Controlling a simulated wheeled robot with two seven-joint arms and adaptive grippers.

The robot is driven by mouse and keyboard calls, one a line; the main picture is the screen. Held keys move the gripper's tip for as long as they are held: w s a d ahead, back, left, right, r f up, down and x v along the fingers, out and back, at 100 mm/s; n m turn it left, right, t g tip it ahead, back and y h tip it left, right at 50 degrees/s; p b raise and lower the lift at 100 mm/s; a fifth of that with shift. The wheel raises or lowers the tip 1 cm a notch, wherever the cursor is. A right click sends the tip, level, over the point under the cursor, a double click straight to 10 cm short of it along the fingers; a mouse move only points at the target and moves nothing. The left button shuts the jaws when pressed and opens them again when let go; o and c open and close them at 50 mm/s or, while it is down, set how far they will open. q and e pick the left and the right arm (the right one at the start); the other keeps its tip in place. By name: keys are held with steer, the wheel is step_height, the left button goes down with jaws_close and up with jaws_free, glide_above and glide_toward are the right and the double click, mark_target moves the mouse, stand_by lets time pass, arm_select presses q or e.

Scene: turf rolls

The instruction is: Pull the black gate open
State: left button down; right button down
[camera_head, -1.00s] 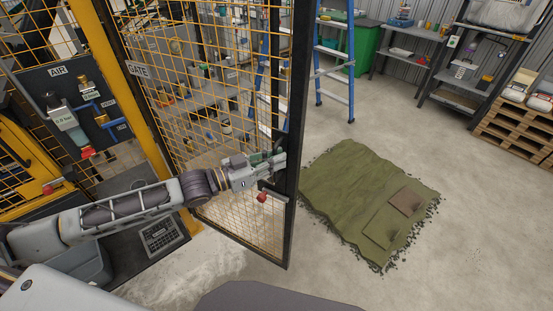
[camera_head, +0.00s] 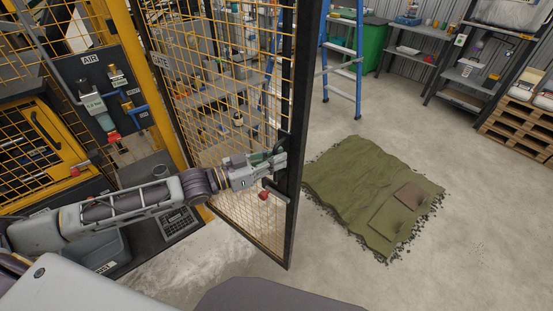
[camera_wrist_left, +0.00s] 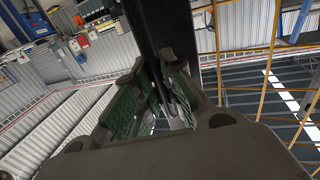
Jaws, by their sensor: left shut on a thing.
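The black gate (camera_head: 301,130) is a black-framed panel of yellow wire mesh, marked GATE, hung from a yellow post at its left. It stands swung out from the yellow enclosure, its free edge toward me. My left gripper (camera_head: 278,163) is at the free edge, shut on the gate's handle, which the fingers mostly hide. In the left wrist view the green-padded fingers (camera_wrist_left: 160,88) close around a dark bar beside the black gate post (camera_wrist_left: 178,25). A red knob (camera_head: 264,195) sits on the gate just below the gripper. My right gripper is not in view.
An olive mat (camera_head: 350,180) with brown patches lies on the floor right of the gate. A blue ladder (camera_head: 360,60), a green bin (camera_head: 379,45), shelves (camera_head: 440,85) and pallets (camera_head: 515,135) stand behind. An AIR panel (camera_head: 100,85) is at left.

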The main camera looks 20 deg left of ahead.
arm_select(q)
steer(key=c, duration=1.5)
jaws_free()
steer(key=shift+a, duration=0.1)
steer(key=shift+s, duration=0.1)
steer(key=shift+v, duration=2.15)
steer(key=shift+v, duration=0.75)
steer(key=shift+v, duration=1.8)
steer(key=shift+v, duration=1.1)
steer(key=shift+a, duration=0.1)
